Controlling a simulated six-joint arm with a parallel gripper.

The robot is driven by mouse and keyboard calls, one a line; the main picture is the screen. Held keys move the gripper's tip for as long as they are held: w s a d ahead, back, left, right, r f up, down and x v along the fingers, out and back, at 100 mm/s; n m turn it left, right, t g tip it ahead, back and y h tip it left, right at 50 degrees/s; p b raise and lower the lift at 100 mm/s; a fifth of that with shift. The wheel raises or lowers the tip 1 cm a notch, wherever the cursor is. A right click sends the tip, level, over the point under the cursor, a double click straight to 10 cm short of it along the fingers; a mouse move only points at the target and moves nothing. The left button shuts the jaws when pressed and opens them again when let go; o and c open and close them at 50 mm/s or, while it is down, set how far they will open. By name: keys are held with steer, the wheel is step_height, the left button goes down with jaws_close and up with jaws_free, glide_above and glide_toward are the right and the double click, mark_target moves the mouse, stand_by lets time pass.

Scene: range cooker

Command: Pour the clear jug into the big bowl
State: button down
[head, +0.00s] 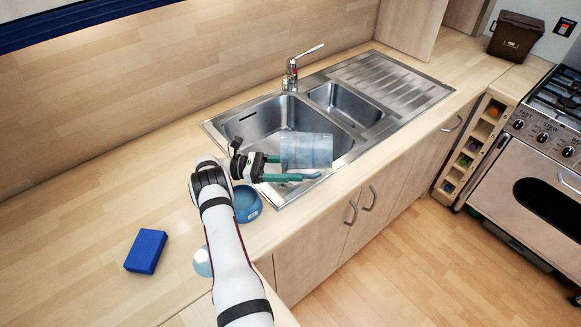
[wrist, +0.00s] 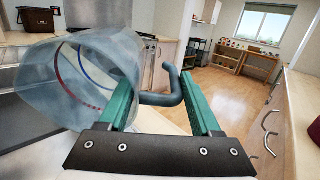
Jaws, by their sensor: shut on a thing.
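The clear jug (head: 306,150) is a bluish see-through vessel, above the front of the large sink basin. It fills the left of the wrist view (wrist: 62,85), with a red and a blue ring mark showing. My gripper (head: 293,170) is shut on its grey handle (wrist: 160,98), and the jug looks tipped well over on its side. I cannot make out its contents. A blue bowl (head: 247,205) stands on the counter left of the sink, below and left of the jug. A paler round vessel (head: 202,262) is partly hidden behind my arm; I cannot tell which is the big bowl.
The steel sink (head: 270,118) has a tap (head: 292,72) at its back and a drainer at right. A blue block (head: 146,251) lies on the left counter, with free room around it. A cooker (head: 545,130) and a brown bin (head: 516,36) are at right.

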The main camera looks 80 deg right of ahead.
step_height(320, 180, up, 6)
steer(key=s+t, duration=0.3)
steer(key=t, duration=1.6)
steer(key=shift+w, duration=0.2)
